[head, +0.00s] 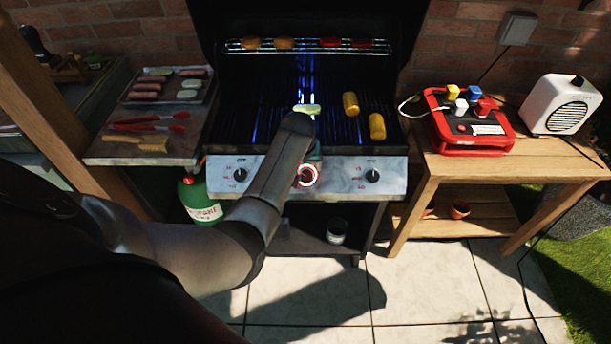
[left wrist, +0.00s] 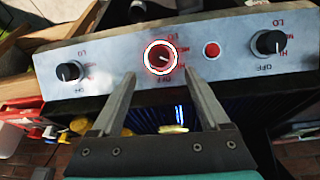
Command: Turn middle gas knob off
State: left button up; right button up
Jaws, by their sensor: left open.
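The middle gas knob (head: 307,175) is on the grill's front panel, dark with a red-and-white ring around it. In the left wrist view the knob (left wrist: 160,57) is just beyond my fingertips and between them in the picture. Its pale pointer is turned away from the OFF label, toward the right of that view. My left gripper (left wrist: 159,71) is open and empty, and I see no contact with the knob. In the head view my left forearm hides part of the panel and most of the gripper. My right gripper is not in view.
The outer knobs (head: 240,174) (head: 372,175) flank it, and a red button (left wrist: 211,49) is on the panel. Blue flames (head: 304,85) burn in the middle of the grill, with corn (head: 377,126) on the grate. A side shelf (head: 180,150) and wooden table (head: 455,165) stand either side.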

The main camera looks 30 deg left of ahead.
aim_at(306, 175)
pick_arm(q)
jog(key=shift+b+x, duration=1.8)
jog(key=shift+x, duration=2)
jog(key=shift+c, duration=0.4)
grip_shut()
